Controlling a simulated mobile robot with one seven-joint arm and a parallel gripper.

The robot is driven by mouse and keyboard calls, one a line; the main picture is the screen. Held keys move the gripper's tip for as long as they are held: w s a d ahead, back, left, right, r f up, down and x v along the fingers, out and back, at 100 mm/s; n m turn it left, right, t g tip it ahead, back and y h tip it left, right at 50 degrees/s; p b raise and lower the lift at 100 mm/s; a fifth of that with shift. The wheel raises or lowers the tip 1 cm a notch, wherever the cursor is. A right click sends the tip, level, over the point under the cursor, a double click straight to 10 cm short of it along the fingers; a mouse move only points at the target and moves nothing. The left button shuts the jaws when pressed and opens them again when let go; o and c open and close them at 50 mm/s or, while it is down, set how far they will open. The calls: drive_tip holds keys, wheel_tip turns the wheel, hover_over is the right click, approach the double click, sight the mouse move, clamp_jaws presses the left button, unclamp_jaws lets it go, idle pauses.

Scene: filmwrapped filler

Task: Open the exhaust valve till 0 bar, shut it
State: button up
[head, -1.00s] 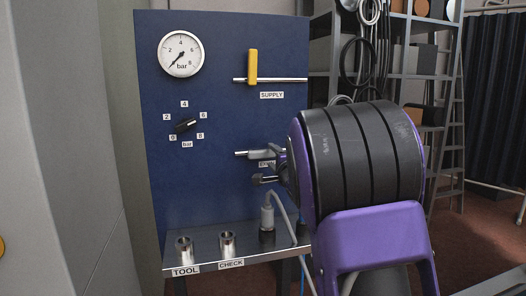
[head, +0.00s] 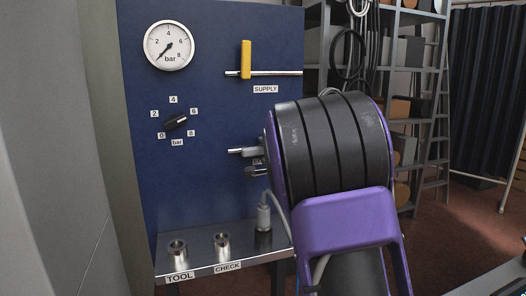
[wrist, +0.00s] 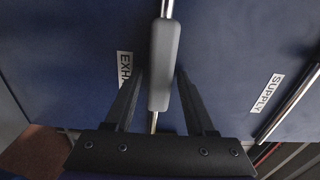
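The exhaust valve's grey lever (wrist: 164,65) lies in line with its thin metal pipe (wrist: 167,8) in the wrist view. My gripper (wrist: 160,74) is open, with one dark finger on each side of the lever and a visible gap to each. The EXHAUST label (wrist: 125,68) is partly covered by a finger. In the head view my wrist hides most of this valve; its pipe end (head: 235,151) shows. The round pressure gauge (head: 168,46) has its needle at the lower left, at about 0 bar.
The yellow SUPPLY handle (head: 246,60) stands upright, across its pipe, above my wrist. A black selector knob (head: 176,123) sits on the blue panel (head: 210,100).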

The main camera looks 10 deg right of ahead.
clamp_jaws()
drive_tip(key=shift+r, duration=0.1)
idle(1.1)
